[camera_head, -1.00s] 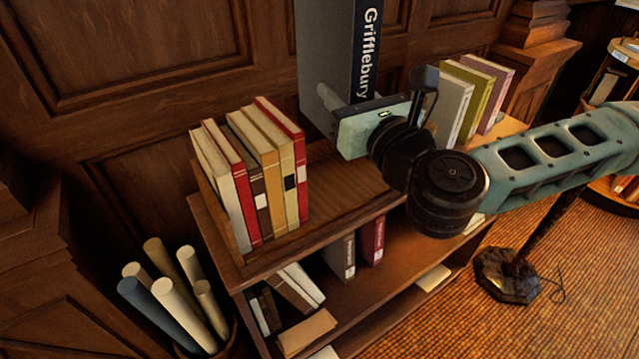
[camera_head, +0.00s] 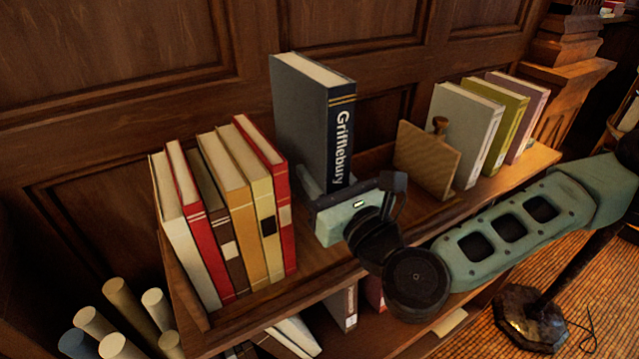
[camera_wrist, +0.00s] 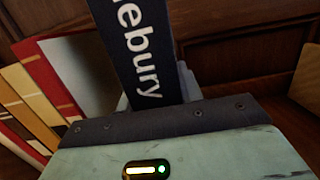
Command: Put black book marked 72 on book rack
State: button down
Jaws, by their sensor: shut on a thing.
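A thick dark book (camera_head: 310,115) lettered "Grifflebury" stands upright over the gap in the wooden book rack (camera_head: 345,252). No 72 is readable on it. Its dark spine also shows in the wrist view (camera_wrist: 140,50). My gripper (camera_head: 325,190) is shut on the lower part of this book, and the fingers show beside the spine in the wrist view (camera_wrist: 155,98). The book's bottom edge is hidden behind my gripper, so I cannot tell whether it touches the rack.
Several red, tan and cream books (camera_head: 230,215) lean to the left of the held book. A wooden end plate with a knob (camera_head: 428,165) stands to its right, before grey, green and mauve books (camera_head: 465,135). Rolled papers (camera_head: 125,305) stand at lower left. A panelled wall is behind.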

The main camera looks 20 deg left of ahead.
jog(key=shift+f+p, duration=0.55)
jog(key=shift+f, duration=3)
jog(key=shift+f, duration=0.15)
jog(key=c, duration=0.9)
grip_release()
jog(key=shift+f, duration=0.15)
jog(key=shift+r, duration=0.25)
jog(key=b+v, duration=0.3)
jog(key=v, duration=0.9)
jog(key=shift+s+f+b, duration=0.1)
jog(key=shift+b, duration=0.2)
